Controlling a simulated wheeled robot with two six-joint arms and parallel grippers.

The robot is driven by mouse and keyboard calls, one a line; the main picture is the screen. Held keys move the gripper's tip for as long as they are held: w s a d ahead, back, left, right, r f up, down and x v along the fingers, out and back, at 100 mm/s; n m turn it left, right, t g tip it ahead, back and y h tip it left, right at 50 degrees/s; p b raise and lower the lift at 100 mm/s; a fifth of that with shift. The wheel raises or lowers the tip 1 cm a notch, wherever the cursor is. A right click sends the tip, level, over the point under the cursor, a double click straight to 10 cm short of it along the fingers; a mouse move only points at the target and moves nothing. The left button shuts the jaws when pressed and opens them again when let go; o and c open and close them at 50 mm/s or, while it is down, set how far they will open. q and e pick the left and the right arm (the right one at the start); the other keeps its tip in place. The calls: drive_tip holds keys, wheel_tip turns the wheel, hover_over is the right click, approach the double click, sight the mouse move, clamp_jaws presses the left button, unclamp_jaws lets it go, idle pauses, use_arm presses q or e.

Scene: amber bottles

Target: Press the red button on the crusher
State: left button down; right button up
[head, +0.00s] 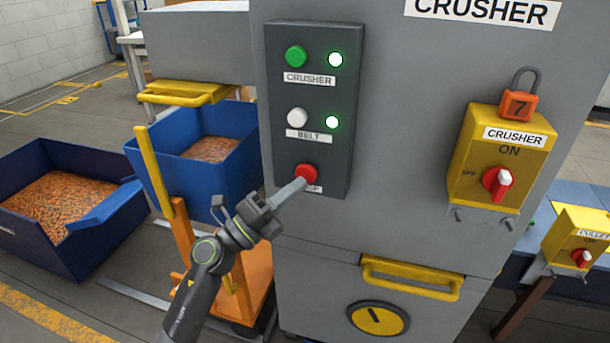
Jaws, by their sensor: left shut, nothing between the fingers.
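The crusher (400,130) is a large grey cabinet with a dark control panel (342,165) on its front. The red button (307,171) is at the bottom of the panel, above a label partly hidden by my gripper. My left gripper (301,184) is shut and empty. Its fingertips are at the lower edge of the red button; I cannot tell whether they touch it. Above are a white button (297,118) labelled BELT and a green button (296,56) labelled CRUSHER, each with a lit lamp beside it. My right gripper is not in view.
A yellow switch box (470,150) with a red knob and an orange padlock (514,106) is at the right. A yellow handle (410,278) sticks out below the panel. Blue bins (105,213) of amber bits and an orange cart (257,270) stand at the left.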

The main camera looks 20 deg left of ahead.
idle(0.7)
use_arm(q)
drive_tip(key=shift+w, duration=0.4)
drive_tip(key=shift+w, duration=0.45)
idle(0.4)
idle(0.4)
drive_tip(key=shift+s, duration=0.15)
drive_tip(key=shift+s+p, duration=0.45)
drive_tip(key=shift+s, duration=0.3)
